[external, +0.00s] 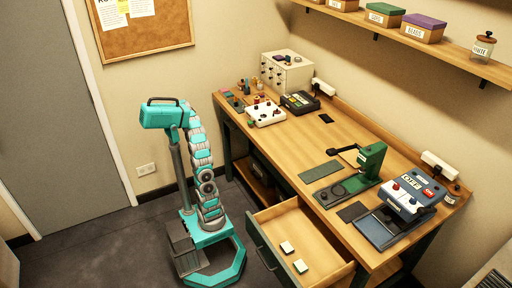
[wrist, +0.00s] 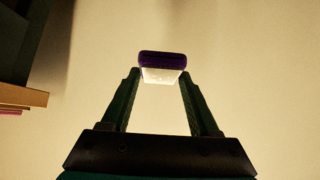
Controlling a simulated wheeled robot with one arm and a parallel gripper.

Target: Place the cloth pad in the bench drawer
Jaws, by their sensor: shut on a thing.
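In the wrist view my gripper (wrist: 162,75) is shut on a small block-like pad (wrist: 162,59), dark purple on top with a pale, brightly lit face below. It sits between the fingertips, with plain wall behind it. I take it for the cloth pad; its material cannot be told. In the external view my gripper and the held pad cannot be made out. The bench drawer (external: 317,244) is pulled open at the front of the bench. Two small pale square pads (external: 287,247) (external: 300,266) lie apart on its floor, with bare room around them.
The wooden bench (external: 285,150) carries a green press (external: 370,160), a blue-grey machine (external: 411,192), a white box with knobs (external: 265,113) and a small drawer cabinet (external: 287,70). A shelf (external: 400,35) with labelled boxes hangs above.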

